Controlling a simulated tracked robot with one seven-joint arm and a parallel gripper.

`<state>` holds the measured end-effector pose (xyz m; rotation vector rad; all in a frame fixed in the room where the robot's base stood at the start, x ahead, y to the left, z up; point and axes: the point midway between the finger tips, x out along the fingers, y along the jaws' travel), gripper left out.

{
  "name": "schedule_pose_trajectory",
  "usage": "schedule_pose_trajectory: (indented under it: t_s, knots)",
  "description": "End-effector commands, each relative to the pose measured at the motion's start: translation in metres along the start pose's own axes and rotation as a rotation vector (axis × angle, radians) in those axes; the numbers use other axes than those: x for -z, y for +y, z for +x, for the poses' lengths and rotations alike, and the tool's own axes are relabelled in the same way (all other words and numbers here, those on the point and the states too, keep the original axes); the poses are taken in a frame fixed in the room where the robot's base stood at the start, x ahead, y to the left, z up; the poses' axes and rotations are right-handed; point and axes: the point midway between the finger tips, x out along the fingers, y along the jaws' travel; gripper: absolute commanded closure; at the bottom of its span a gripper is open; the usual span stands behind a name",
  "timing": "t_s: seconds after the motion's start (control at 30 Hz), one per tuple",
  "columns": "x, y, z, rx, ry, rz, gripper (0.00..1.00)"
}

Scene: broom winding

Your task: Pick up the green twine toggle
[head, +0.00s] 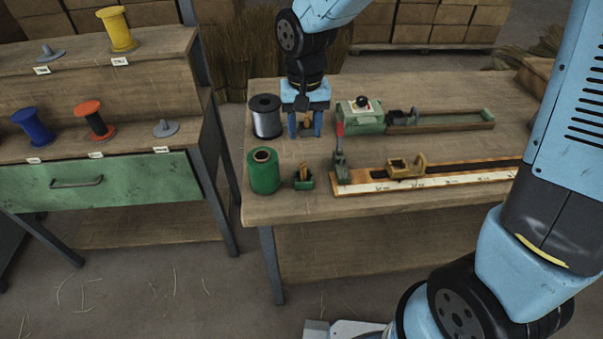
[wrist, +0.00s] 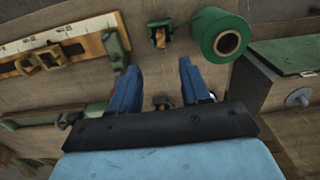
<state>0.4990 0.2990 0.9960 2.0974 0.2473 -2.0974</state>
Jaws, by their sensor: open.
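The toggle by the green twine is a small wooden piece (head: 304,170) standing in a small green holder (head: 304,183), just right of the green twine spool (head: 263,172). In the wrist view the toggle (wrist: 159,38) is beyond my fingertips, with the green spool (wrist: 220,35) to its right. My gripper (head: 305,134) is open and points down, behind this toggle and apart from it. A second wooden toggle (head: 307,122) shows between or behind my fingers, partly hidden; I cannot tell if they touch it.
A silver wire spool (head: 266,117) stands close left of my gripper. A green box with a black knob (head: 362,115) stands close right. A ruled wooden board with a clamp (head: 407,168) lies right of the toggle. A shelf with coloured spools (head: 95,119) stands at left.

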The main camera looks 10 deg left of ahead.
Motion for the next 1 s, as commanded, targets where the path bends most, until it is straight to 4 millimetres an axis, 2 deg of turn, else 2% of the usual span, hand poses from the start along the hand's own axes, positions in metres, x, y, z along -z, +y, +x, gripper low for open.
schedule_pose_trajectory:
  t_s: [0.2,0.4,0.67,1.0]
  knots:
    - [-0.001,0.001,0.038,-0.002,-0.006,0.0,0.53]
    - [-0.001,0.001,0.067,-0.001,-0.003,-0.001,0.53]
    - [0.0,0.0,0.081,-0.001,-0.002,-0.001,0.53]
    - [0.003,-0.002,0.121,-0.001,-0.002,-0.002,0.53]
